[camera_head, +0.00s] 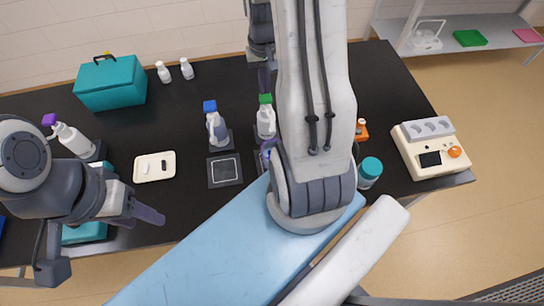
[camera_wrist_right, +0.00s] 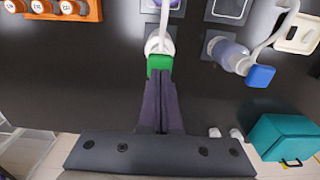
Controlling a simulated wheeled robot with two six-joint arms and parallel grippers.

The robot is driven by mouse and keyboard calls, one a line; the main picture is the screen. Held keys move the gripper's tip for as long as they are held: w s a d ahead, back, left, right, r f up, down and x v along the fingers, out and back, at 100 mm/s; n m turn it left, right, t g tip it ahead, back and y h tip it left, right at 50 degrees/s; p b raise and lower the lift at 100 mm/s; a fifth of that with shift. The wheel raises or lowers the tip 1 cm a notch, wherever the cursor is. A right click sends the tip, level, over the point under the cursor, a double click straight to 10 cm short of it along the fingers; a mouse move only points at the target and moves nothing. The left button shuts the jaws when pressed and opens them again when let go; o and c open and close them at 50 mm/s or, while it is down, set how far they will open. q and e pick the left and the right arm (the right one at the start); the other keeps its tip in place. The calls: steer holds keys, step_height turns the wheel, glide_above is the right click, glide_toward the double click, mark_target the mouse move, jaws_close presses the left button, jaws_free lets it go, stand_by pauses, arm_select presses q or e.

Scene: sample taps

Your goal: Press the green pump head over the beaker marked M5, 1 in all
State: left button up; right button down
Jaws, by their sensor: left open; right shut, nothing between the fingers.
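The bottle with the green pump head (camera_head: 265,99) stands on the black table, partly covered by my right arm. In the right wrist view the green head (camera_wrist_right: 160,64) is just beyond the tips of my right gripper (camera_wrist_right: 161,82). The right gripper (camera_head: 266,88) is shut and empty, pointing down at the green head; whether it touches cannot be told. The beaker below its spout is largely hidden, and no M5 mark is readable. My left gripper (camera_head: 101,240) is open and empty at the table's front left.
A blue-headed pump bottle (camera_head: 217,127) stands left of the green one, and a purple-headed bottle (camera_head: 73,139) at far left. A teal box (camera_head: 111,84) is at the back. An orange vial rack (camera_wrist_right: 62,8) and a cream instrument (camera_head: 430,147) are at the right side.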

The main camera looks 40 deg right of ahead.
steer(key=shift+f+b, duration=0.85)
steer(key=shift+f, duration=0.45)
steer(key=shift+r, duration=0.1)
steer(key=shift+r+p, duration=1.25)
steer(key=shift+r, duration=0.05)
steer(key=shift+r, duration=0.1)
step_height(320, 180, up, 6)
steer(key=p, duration=0.5)
